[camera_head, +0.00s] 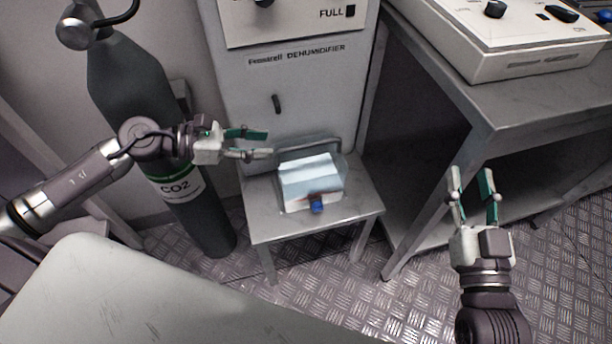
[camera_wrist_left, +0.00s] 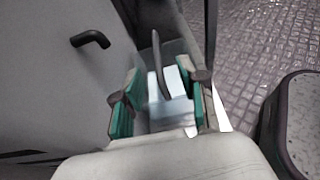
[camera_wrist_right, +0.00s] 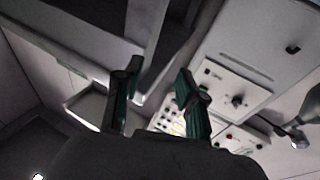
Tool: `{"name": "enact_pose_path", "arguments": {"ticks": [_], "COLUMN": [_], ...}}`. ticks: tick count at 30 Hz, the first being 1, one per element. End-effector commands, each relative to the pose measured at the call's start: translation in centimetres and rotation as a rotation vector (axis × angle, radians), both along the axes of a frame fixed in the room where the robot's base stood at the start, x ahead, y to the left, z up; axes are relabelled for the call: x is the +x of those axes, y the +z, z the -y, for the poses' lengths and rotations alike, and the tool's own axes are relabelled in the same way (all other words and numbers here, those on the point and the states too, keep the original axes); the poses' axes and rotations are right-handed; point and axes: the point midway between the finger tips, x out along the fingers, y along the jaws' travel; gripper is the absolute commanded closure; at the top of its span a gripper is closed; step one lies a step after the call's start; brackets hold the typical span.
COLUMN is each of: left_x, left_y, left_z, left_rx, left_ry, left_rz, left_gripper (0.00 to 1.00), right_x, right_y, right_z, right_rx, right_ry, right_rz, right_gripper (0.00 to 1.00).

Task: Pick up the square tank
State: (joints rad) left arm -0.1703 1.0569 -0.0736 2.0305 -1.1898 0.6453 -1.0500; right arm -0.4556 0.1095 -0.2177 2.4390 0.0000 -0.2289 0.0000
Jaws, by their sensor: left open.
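The square tank (camera_head: 310,180) is a clear, boxy container with a pale blue-white look and a blue cap (camera_head: 317,207) at its front. It stands on a small grey table below the dehumidifier. My left gripper (camera_head: 268,144) is open, just left of the tank's upper edge and slightly above the table, apart from the tank in the head view. In the left wrist view the tank (camera_wrist_left: 172,85) shows between the open fingers (camera_wrist_left: 160,105), partly hidden by them. My right gripper (camera_head: 474,184) is open and empty, off to the right in front of the workbench; its fingers also show in the right wrist view (camera_wrist_right: 157,100).
The small table (camera_head: 262,222) backs onto the dehumidifier (camera_head: 290,90). A CO2 cylinder (camera_head: 140,90) stands left, behind my left arm. A workbench (camera_head: 540,100) carrying a control box (camera_head: 500,45) stands right. Patterned metal floor (camera_head: 400,315) lies open between.

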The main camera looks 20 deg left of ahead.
Motion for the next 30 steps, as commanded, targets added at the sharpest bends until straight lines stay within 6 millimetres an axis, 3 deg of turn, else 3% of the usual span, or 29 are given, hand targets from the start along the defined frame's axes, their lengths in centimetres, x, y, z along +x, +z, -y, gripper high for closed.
{"name": "enact_pose_path", "arguments": {"ticks": [9,15,23,30], "left_x": [3.1,3.7,5.8,6.7], "left_y": [-1.8,-2.4,-4.1,-4.6], "left_z": [4.2,5.2,7.4,8.6], "left_rx": [-0.005,-0.004,-0.007,-0.004], "left_ry": [0.003,0.004,0.003,0.004], "left_rz": [0.003,-0.001,0.000,-0.001], "left_gripper": [0.58,0.58,0.58,0.58], "right_x": [-0.2,-0.3,-1.6,-2.1], "right_y": [1.5,1.7,4.9,5.9], "right_z": [-0.2,-0.2,-0.4,-0.4], "right_rx": [0.024,0.029,0.087,0.102], "right_ry": [0.005,0.006,0.019,0.021], "right_rz": [0.088,0.107,0.312,0.367], "right_gripper": [0.60,0.60,0.60,0.60]}}
